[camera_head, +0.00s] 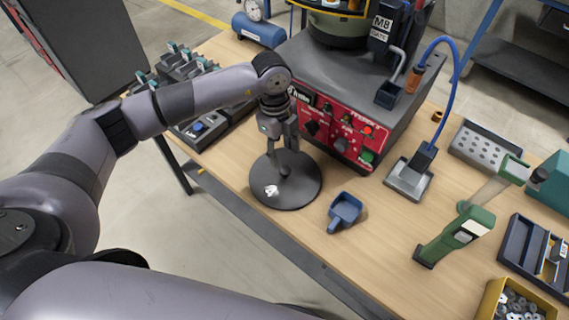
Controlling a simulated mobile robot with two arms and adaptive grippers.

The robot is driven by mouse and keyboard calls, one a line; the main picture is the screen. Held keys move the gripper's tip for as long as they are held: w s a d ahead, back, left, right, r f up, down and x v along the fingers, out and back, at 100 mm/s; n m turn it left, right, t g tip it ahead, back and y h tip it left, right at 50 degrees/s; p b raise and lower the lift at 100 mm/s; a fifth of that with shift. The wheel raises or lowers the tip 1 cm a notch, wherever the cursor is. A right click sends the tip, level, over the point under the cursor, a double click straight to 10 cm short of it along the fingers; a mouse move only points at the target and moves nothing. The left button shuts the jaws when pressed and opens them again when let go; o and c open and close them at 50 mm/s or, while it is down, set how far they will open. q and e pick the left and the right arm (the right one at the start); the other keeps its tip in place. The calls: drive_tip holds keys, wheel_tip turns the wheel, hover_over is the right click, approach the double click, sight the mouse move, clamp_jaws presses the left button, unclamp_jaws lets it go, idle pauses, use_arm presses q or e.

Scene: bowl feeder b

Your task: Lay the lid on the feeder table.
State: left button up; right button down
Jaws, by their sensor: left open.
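The lid (304,190) is a dark grey round disc with a small white mark. It lies flat on the wooden feeder table (385,265), close to the table's front edge and in front of the feeder's red control panel. My left gripper (284,160) points down over the middle of the lid, its open fingers at the lid's central knob. The fingers hide most of the knob, and I cannot tell whether they touch it. My right gripper is not in view.
The bowl feeder base (340,65) stands right behind the lid. A blue scoop (345,209) lies just right of the lid. Further right are a green handheld device (455,236), a metal block with a blue cable (410,180) and a yellow bin (517,303). Bare tabletop lies front right.

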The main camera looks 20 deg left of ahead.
use_arm(q)
drive_tip(key=shift+a+r, duration=0.15)
drive_tip(key=shift+r, duration=0.9)
drive_tip(key=shift+a+r, duration=0.1)
drive_tip(key=shift+r, duration=0.9)
